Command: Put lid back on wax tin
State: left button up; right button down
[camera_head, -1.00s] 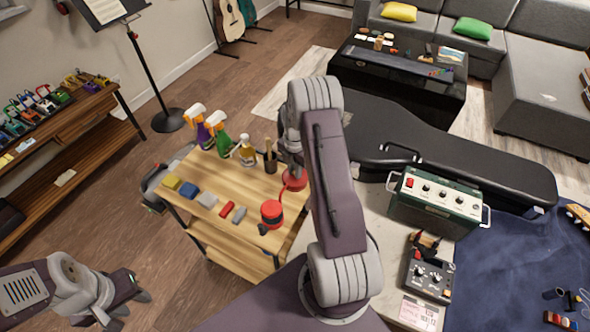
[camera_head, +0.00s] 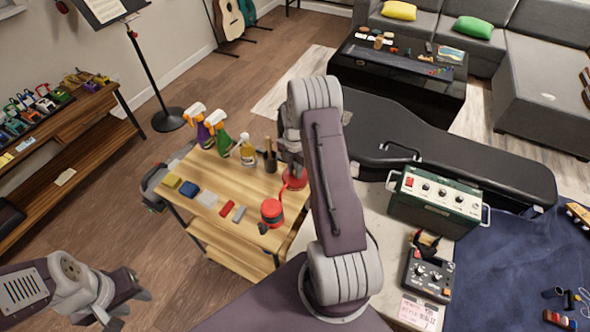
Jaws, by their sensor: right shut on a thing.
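A flat red round piece (camera_head: 295,179) is at my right gripper (camera_head: 291,178), at the right edge of the wooden cart top. The gripper is shut on it; my own arm hides part of both. I cannot tell for sure whether this piece is the wax tin's lid or the tin. A second red round thing (camera_head: 271,210) with a dark lower part stands at the cart's front right corner, just in front of and apart from the held piece. My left gripper (camera_head: 143,296) is low at the left, away from the cart; its finger gap is unclear.
The wooden cart (camera_head: 190,168) carries spray bottles (camera_head: 219,140), a yellowish bottle (camera_head: 248,152), a dark bottle (camera_head: 270,162) and several small blocks (camera_head: 207,199). A black guitar case (camera_head: 450,165) and a green amplifier (camera_head: 437,200) lie to the right. The cart's middle is clear.

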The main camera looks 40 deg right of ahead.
dwell(0.4)
jog(key=c, duration=1.2)
grip_release()
jog(key=shift+c, duration=0.2)
jog(key=shift+o, duration=0.3)
jog(key=o, duration=0.4)
notch_tip(320, 180, up, 7)
jog(key=p, duration=0.6)
